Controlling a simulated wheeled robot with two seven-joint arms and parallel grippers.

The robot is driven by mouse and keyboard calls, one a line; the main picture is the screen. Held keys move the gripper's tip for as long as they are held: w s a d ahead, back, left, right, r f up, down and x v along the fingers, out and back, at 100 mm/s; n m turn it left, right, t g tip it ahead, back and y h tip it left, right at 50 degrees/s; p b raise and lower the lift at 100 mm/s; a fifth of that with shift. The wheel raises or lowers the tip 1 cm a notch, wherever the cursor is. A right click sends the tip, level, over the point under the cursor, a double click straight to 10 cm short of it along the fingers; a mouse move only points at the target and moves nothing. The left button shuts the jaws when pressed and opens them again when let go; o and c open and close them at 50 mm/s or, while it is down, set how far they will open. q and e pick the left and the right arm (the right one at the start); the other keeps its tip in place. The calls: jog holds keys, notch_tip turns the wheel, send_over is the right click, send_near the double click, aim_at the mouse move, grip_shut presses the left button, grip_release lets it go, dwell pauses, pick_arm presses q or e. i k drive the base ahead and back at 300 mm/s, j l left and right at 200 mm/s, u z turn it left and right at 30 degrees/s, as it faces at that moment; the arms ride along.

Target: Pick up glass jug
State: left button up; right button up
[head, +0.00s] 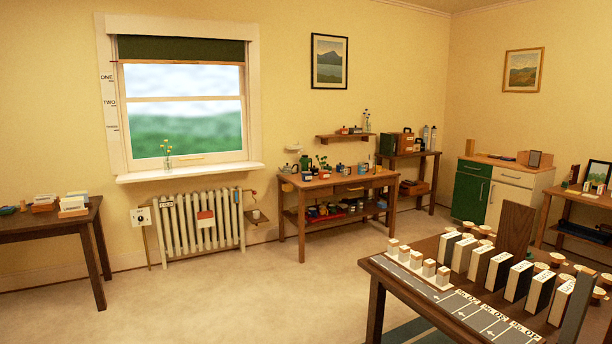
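I cannot make out a glass jug for certain at this distance. A small clear glass vessel (168,162) holding yellow flowers stands on the window sill. Another small clear vessel with stems (367,125) stands at the right end of the wall shelf. A teapot-like vessel (286,169) sits at the left end of the cluttered wooden desk (340,182), but its material is too small to tell. Neither of my grippers shows in the head view.
A wooden table with upright book-like blocks (480,262) and small white blocks fills the near right. A table with stacked books (45,230) stands at the left. A white radiator (198,224) is under the window. The carpet (250,295) in the middle is clear.

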aim_at(361, 166)
jog(key=i+l, duration=0.15)
jog(key=i, duration=0.4)
jog(key=i+l, duration=0.15)
jog(key=i, duration=0.4)
jog(key=i+l, duration=0.1)
jog(key=i, duration=0.45)
jog(key=i+j+u, duration=0.15)
jog(key=i+u, duration=0.15)
jog(key=i, duration=0.35)
jog(key=i+u, duration=0.35)
jog(key=i, duration=0.25)
jog(key=i+l+u, duration=0.3)
jog(key=i, duration=0.35)
jog(key=i+z, duration=0.3)
jog(key=i, duration=0.3)
jog(key=i+z, duration=0.3)
jog(key=i, duration=0.25)
jog(key=i+j+z, duration=0.3)
jog(key=i, duration=0.3)
jog(key=i+l, duration=0.4)
jog(key=l, duration=0.15)
jog(key=i+l, duration=0.45)
jog(key=i+l+z, duration=0.1)
jog(key=i+l, duration=0.3)
jog(key=l, duration=0.3)
jog(key=u, duration=0.25)
